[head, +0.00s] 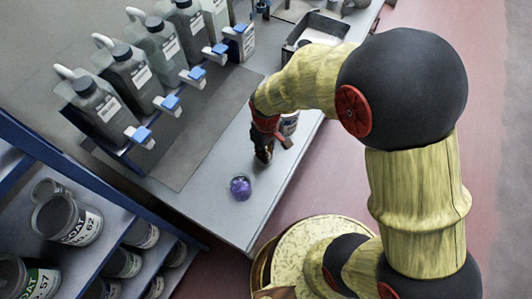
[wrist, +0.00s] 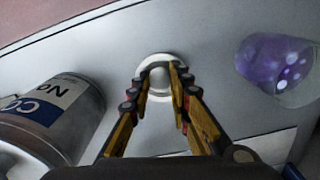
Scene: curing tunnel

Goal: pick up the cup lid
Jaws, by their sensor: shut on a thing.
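The cup lid (wrist: 157,58) is a small round white piece with a ring-like rim, at the centre of the wrist view. My gripper (wrist: 160,74) is shut on it, with a fingertip on either side. The lid is at or just above the grey bench top; I cannot tell if it touches. In the head view my gripper (head: 263,156) points down at the bench, and the lid is hidden there.
A clear cup with purple contents (head: 240,188) is near my gripper, also in the wrist view (wrist: 270,68). A labelled can (wrist: 68,112) stands close on the other side. Several grey jugs (head: 130,70) line the bench's back. A shelf of cans (head: 68,219) is at lower left.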

